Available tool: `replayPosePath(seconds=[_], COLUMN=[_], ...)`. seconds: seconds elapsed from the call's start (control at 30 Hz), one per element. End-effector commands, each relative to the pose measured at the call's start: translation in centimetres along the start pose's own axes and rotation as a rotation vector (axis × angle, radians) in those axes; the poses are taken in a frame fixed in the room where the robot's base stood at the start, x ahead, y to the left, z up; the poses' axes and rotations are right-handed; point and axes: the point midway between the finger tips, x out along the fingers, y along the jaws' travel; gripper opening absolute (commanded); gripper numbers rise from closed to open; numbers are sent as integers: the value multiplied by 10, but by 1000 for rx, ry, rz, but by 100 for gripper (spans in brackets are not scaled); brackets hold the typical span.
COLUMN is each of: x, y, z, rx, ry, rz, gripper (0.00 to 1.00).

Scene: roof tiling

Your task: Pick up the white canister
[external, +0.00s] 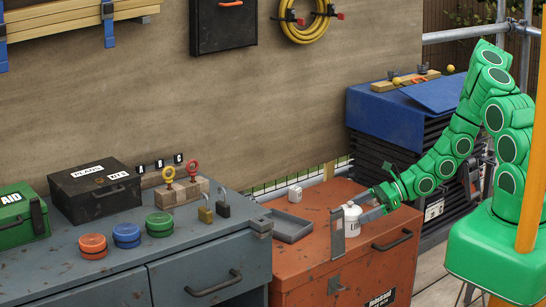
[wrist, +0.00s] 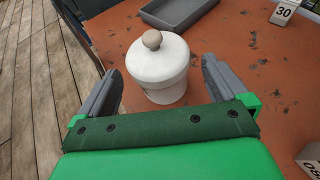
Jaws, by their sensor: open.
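The white canister (wrist: 160,75) has a domed lid with a round tan knob and stands upright on the orange chest top. In the external view the canister (external: 352,219) is near the chest's back right part, partly hidden by my gripper. My gripper (wrist: 160,88) is open, with one grey finger on each side of the canister in the wrist view. A gap shows between each finger and the canister. In the external view my gripper (external: 358,214) is low over the chest at the canister.
A grey tray (external: 290,227) lies left of the canister on the orange chest (external: 330,262). A small white block (external: 295,193) stands behind the tray. The blue-grey workbench (external: 180,265) at left holds coloured tins and boxes. A blue-covered stack (external: 395,112) stands behind.

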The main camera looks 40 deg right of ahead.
Motion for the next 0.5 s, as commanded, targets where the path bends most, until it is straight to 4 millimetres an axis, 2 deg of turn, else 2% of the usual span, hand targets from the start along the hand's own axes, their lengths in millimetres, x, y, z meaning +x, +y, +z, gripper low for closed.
replayPosePath(seconds=[0.3,0.5], x=[31,42], y=[1,1], z=[-3,-3], rx=[-1,1], ry=[0,1], rz=[1,0], gripper=[100,100])
